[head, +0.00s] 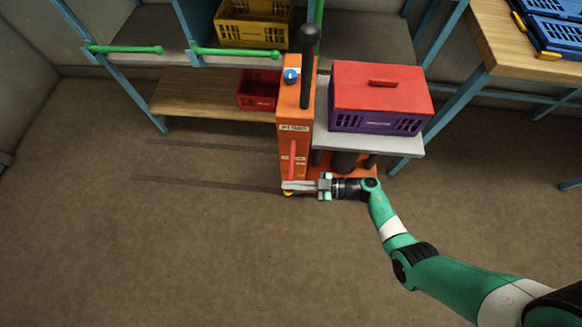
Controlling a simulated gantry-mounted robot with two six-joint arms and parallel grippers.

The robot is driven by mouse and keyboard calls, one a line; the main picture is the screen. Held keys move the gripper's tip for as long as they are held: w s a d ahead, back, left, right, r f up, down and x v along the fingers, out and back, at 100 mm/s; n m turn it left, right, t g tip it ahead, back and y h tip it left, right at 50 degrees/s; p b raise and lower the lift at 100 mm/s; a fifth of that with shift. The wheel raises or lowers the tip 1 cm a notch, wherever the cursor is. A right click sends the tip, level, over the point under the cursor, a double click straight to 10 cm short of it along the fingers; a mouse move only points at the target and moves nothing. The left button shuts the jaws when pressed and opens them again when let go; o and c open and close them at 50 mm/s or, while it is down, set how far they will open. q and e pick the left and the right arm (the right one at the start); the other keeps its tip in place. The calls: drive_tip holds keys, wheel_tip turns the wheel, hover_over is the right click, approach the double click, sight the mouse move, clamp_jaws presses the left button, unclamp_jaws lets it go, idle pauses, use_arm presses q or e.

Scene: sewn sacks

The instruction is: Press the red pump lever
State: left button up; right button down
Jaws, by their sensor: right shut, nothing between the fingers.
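The red pump lever (292,155) is a short upright red bar on the front of the orange lift unit (295,110). The unit stands on the floor in the middle of the head view. My right gripper (287,187) is shut and empty, its fingers pointing left across the front of the orange unit. The fingers are just below the lever's lower end; I cannot tell whether they touch it. My left gripper is out of the view.
A purple crate (345,118) with a red lid (380,88) sits on the grey platform (400,146) right of the orange unit. A shelf with green bars (122,49) and a small red crate (257,90) stands behind. The floor (150,240) at the left is clear.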

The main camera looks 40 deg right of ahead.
drive_tip(key=shift+s+f, duration=0.15)
drive_tip(key=shift+f, duration=0.3)
drive_tip(key=r+p, duration=0.1)
drive_tip(key=a+r+p, duration=0.1)
drive_tip(key=r+p, duration=0.3)
drive_tip(key=shift+w+a, duration=0.25)
drive_tip(key=shift+w, duration=0.15)
drive_tip(key=f+p+v, duration=0.1)
drive_tip(key=p+v, duration=0.2)
drive_tip(key=v, duration=0.6)
drive_tip(key=shift+s+r, duration=0.25)
drive_tip(key=shift+d, duration=0.1)
